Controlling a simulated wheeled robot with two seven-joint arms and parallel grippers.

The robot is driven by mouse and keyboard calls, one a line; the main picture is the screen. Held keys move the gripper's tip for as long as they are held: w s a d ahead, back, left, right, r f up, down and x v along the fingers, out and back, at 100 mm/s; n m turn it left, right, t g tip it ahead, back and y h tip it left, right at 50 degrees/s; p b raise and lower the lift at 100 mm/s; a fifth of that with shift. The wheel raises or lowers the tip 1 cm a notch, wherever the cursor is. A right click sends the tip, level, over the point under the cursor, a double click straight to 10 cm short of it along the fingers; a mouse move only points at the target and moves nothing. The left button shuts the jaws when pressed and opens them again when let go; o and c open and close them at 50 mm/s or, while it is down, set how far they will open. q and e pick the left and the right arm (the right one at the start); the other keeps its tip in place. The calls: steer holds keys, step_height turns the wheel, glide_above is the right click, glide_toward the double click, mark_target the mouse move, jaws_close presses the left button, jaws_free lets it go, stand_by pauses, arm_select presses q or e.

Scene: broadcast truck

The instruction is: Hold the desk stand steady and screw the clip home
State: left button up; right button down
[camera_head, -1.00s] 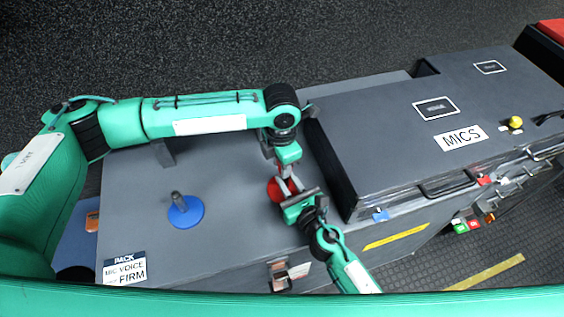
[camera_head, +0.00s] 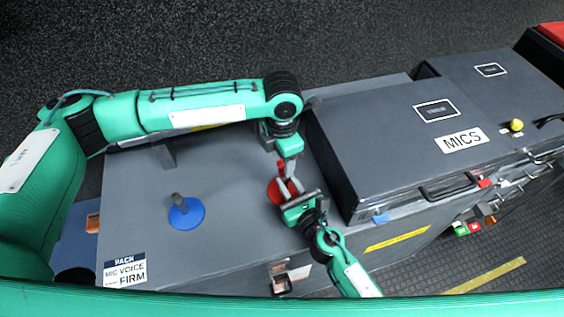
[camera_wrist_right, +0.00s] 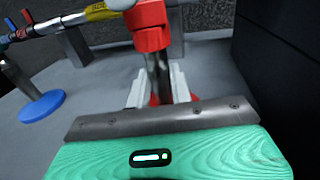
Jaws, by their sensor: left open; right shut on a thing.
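The desk stand has a red round base (camera_head: 274,191) on the grey case top and a dark metal post (camera_wrist_right: 157,75). My right gripper (camera_head: 289,191) is shut on the post low down; its pale fingers flank it in the right wrist view (camera_wrist_right: 160,90). A red piece (camera_wrist_right: 150,25), apparently the clip, sits at the top of the post. Whether it is fully seated I cannot tell. My left gripper (camera_head: 284,165) is open directly above the stand, pointing down; its fingertips are small and partly hidden in the head view.
The closed MICS case (camera_head: 400,150) rises close on the right. A PACK label (camera_head: 125,270) is at the front left.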

arm_select(q)
steer(key=shift+r, duration=0.65)
